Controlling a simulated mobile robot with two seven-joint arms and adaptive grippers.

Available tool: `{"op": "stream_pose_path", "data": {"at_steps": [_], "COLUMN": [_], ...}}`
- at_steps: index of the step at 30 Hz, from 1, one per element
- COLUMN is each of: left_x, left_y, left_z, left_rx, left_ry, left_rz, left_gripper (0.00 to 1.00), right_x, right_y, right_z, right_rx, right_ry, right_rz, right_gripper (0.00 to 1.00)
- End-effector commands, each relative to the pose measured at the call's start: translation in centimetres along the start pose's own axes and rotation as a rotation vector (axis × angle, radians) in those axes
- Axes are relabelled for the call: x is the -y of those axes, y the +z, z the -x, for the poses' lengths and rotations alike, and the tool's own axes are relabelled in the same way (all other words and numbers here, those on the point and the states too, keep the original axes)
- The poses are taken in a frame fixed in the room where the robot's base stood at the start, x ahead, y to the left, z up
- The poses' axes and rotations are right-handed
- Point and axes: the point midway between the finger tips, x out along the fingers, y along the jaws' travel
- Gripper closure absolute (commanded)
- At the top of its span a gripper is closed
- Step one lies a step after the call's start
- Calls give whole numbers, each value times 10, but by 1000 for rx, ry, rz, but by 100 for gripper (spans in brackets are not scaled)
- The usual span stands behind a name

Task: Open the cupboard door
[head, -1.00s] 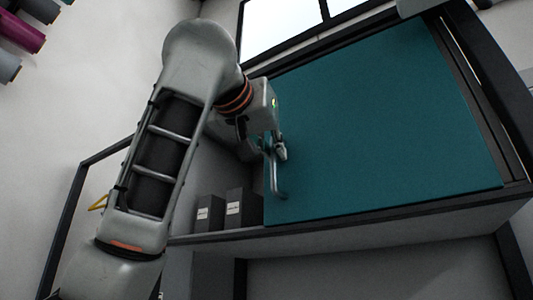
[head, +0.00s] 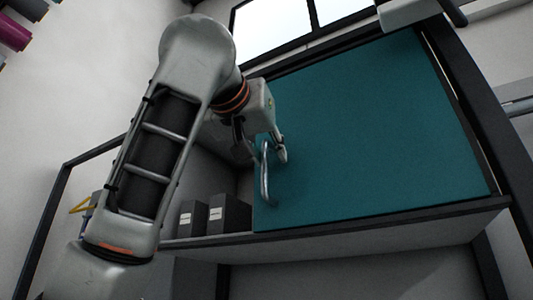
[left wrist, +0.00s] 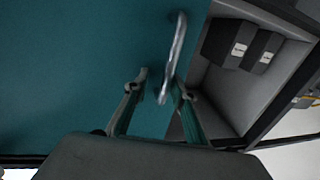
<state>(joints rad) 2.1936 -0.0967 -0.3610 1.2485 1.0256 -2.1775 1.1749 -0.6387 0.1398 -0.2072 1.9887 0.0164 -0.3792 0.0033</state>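The cupboard door (head: 370,130) is a flat teal panel covering the right part of the cupboard. A curved metal handle (head: 265,180) stands near its lower left edge; the handle also shows in the left wrist view (left wrist: 175,50). My left gripper (head: 272,150) is at the handle's upper part in the head view. In the left wrist view, the gripper (left wrist: 160,90) has its two fingers apart, with the handle's near end showing between the fingertips. I see no finger clearly touching the handle. My right gripper is not in view.
Left of the door edge the cupboard is open, with dark box files (head: 228,213) on its shelf (head: 330,225). A dark frame post (head: 470,110) runs along the right side. A window (head: 275,35) is above. Coloured rolls (head: 15,32) hang at the upper left.

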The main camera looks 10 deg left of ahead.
Motion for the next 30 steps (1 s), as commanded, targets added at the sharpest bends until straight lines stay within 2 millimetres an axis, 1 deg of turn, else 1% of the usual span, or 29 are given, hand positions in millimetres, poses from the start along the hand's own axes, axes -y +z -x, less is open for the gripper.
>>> {"op": "stream_pose_path", "data": {"at_steps": [4,7,11,18,21,25,30], "left_x": [1,1,-1,-1,-2,-1,0], "left_y": [1,1,0,0,0,0,0], "left_z": [-1,4,19,54,64,72,75], "left_rx": [2,2,0,-1,0,1,1], "left_ry": [-2,-1,1,2,3,1,0], "left_rz": [1,0,-1,0,-1,0,0], "left_gripper": [75,75,75,75,75,75,75], "right_x": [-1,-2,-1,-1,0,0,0], "right_y": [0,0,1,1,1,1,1], "right_z": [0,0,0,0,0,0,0], "right_rx": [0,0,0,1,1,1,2], "right_ry": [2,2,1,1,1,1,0], "right_rz": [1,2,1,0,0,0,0], "right_gripper": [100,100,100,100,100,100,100]}}
